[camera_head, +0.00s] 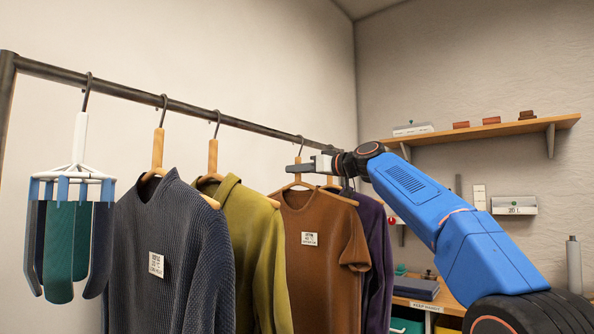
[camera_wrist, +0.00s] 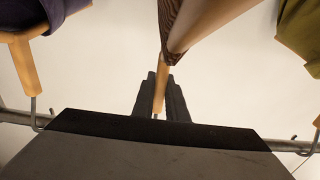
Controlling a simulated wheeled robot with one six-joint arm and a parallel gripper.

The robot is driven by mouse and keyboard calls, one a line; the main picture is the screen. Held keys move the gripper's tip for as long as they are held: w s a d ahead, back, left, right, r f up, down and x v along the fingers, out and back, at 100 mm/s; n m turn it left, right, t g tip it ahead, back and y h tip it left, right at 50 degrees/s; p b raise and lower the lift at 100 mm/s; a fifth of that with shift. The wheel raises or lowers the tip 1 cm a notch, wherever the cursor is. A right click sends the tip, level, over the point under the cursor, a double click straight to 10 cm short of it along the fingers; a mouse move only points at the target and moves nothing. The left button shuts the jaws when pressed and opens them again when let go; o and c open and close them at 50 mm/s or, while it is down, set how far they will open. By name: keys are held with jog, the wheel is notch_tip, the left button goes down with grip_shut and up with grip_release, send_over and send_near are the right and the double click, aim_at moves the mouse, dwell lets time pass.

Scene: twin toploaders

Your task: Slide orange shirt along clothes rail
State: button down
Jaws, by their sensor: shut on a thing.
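The orange-brown short-sleeved shirt (camera_head: 325,240) hangs from the rail (camera_head: 250,125) on a wooden hanger (camera_head: 298,172), with a white tag on its chest. My gripper (camera_head: 303,166) is at the hanger's neck, just below the hook. In the wrist view my gripper (camera_wrist: 161,95) has its two dark fingers shut on the wooden neck of the hanger (camera_wrist: 162,78). The rail (camera_wrist: 290,146) crosses low in that view, partly hidden by the gripper body. The hook's contact with the rail is hidden there.
An olive shirt (camera_head: 247,235) hangs left of the orange one, then a dark blue sweater (camera_head: 175,260) and a peg hanger with socks (camera_head: 70,230). A purple garment (camera_head: 377,250) hangs close on the right. Rail gaps show between the left hooks. A shelf (camera_head: 480,130) is behind.

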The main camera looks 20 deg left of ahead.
jog(key=c, duration=1.7)
grip_release()
jog(key=shift+d, duration=0.1)
jog(key=v, duration=1.7)
jog(key=shift+s+d, duration=0.1)
jog(key=shift+s, duration=0.05)
jog(key=v, duration=1)
